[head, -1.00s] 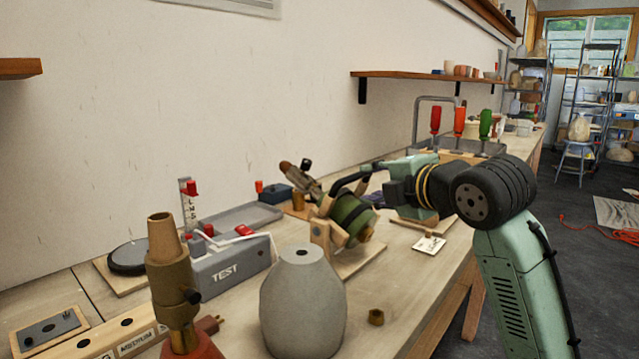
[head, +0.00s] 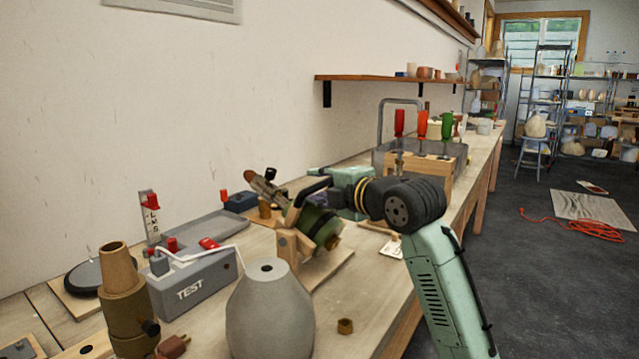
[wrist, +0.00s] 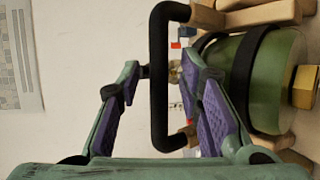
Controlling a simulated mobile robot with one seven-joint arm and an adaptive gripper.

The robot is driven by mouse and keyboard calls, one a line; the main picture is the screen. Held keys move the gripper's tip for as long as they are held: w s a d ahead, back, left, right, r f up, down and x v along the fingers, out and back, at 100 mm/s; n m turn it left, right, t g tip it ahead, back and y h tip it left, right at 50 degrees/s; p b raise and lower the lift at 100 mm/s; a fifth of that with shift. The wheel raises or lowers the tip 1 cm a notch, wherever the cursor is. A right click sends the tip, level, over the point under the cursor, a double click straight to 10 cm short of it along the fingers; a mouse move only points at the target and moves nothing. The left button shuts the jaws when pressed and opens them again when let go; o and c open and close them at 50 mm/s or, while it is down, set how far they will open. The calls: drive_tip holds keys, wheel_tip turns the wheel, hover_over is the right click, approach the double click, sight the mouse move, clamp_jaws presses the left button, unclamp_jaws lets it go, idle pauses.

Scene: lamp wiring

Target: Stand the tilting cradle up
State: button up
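The tilting cradle (head: 287,247) is a wooden frame on a board, holding a green lamp body (head: 318,226) with a dark strap. It leans, with the lamp's brown socket end pointing up and left. Its black handle (head: 309,188) rises at the top. In the wrist view the handle (wrist: 158,75) stands as an upright bar between the purple-padded fingers of my gripper (wrist: 162,85). The gripper is open, with a gap showing on both sides of the bar. The strapped green body (wrist: 262,85) is to the right. In the head view the fingertips are hard to make out.
A grey vase (head: 268,315) and a small brass nut (head: 345,326) are in front of the cradle. The grey TEST box (head: 195,283) and a brown lamp socket stand (head: 128,305) are left. A wooden screwdriver rack (head: 430,172) stands behind. The wall bounds the left side.

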clamp_jaws()
idle(0.5)
idle(0.4)
